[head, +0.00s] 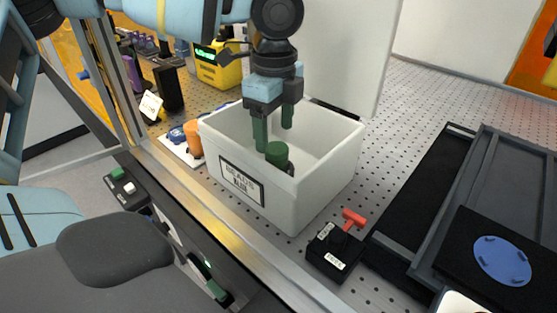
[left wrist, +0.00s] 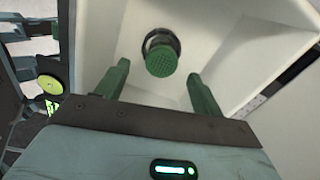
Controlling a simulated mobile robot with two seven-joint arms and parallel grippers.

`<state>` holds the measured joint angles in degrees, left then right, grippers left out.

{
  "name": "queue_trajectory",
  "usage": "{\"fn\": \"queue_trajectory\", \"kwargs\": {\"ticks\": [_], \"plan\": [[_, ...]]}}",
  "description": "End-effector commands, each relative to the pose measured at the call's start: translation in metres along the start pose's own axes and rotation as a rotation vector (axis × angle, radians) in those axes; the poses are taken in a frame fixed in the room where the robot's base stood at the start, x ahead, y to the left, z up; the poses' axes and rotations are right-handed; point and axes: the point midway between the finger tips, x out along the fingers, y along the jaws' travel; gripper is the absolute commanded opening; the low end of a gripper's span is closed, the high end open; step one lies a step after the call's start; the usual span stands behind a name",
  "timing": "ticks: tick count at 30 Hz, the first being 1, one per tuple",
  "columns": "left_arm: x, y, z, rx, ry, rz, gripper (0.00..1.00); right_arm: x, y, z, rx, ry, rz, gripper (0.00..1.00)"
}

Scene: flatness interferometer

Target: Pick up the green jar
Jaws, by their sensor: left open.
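The green jar (head: 277,153) stands inside a white bin (head: 321,203) with a printed label on its front. My right gripper is not seen.
A black box with a red lever (head: 336,249) sits right of the bin. An orange item (head: 193,138) stands close to its left side, and a yellow device (head: 218,67) is behind. A dark rail frame (head: 485,190) lies to the right. Perforated table is clear behind it.

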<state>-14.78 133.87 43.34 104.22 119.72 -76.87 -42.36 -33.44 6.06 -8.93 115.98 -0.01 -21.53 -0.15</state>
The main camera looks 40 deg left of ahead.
Motion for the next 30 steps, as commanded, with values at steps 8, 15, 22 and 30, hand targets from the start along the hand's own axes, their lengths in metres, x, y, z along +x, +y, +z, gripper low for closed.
{"fn": "queue_trajectory", "kwargs": {"ticks": [8,15,22,30], "plan": [[0.016,0.0,0.0,-0.001,0.001,-0.001,0.67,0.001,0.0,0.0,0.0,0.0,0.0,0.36],[0.044,0.0,0.001,-0.002,-0.001,0.003,0.67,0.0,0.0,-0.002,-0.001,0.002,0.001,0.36],[0.066,-0.001,0.0,-0.001,0.0,-0.003,0.67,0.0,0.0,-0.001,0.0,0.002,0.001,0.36],[0.067,-0.001,0.0,-0.002,0.001,-0.003,0.65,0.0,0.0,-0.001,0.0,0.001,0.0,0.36]]}}
